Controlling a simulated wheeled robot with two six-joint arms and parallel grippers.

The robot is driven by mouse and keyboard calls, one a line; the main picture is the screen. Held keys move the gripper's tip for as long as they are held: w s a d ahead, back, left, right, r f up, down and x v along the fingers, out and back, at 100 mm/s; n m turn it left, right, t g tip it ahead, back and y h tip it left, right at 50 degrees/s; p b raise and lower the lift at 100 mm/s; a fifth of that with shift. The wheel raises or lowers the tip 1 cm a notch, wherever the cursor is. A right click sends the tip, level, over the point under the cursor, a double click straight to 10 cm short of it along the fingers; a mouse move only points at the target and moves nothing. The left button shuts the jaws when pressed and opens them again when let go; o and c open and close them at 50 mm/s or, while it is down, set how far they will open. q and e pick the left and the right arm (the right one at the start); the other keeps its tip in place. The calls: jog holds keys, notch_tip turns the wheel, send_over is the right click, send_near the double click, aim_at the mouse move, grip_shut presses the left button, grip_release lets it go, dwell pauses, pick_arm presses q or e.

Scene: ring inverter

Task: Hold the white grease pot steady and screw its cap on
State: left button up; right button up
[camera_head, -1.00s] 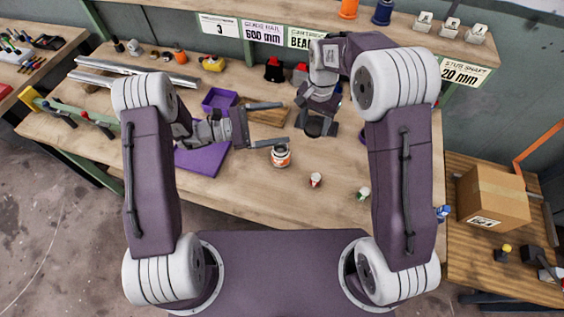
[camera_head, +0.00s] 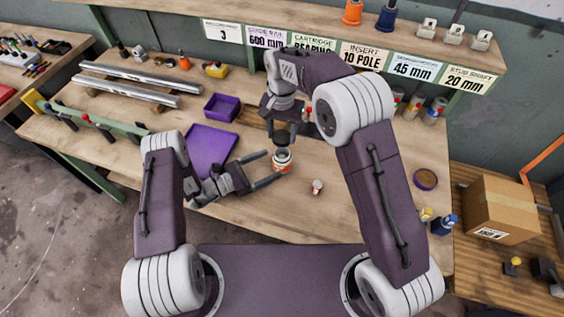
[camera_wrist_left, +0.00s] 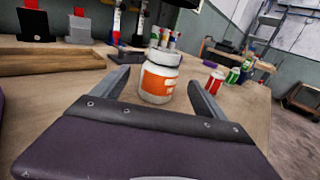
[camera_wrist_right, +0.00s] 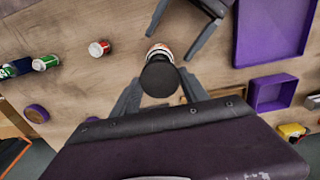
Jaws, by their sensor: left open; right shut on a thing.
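The white grease pot (camera_head: 282,163), with an orange label, stands upright on the bench; it also shows in the left wrist view (camera_wrist_left: 159,82). My left gripper (camera_head: 269,168) is open, with its fingertips to either side of the pot and gaps showing in the left wrist view (camera_wrist_left: 157,80). My right gripper (camera_wrist_right: 157,88) is shut on the black cap (camera_wrist_right: 160,77), which covers part of the pot in that view. In the head view the cap (camera_head: 281,139) is just above the pot's mouth. The left wrist view shows the pot's white neck bare, below a dark edge.
A small red-and-white can (camera_head: 317,186) stands right of the pot. A purple tray (camera_head: 208,150) and a purple bin (camera_head: 221,107) lie to the left. A purple ring-shaped piece (camera_head: 425,179) and more cans are at the right. The bench front is clear.

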aim_at(282, 159)
pick_arm(q)
jog(key=x, duration=0.6)
jog(key=shift+d, duration=0.1)
jog(key=shift+c, duration=0.2)
grip_shut()
pick_arm(e)
jog(key=shift+f, duration=2.5)
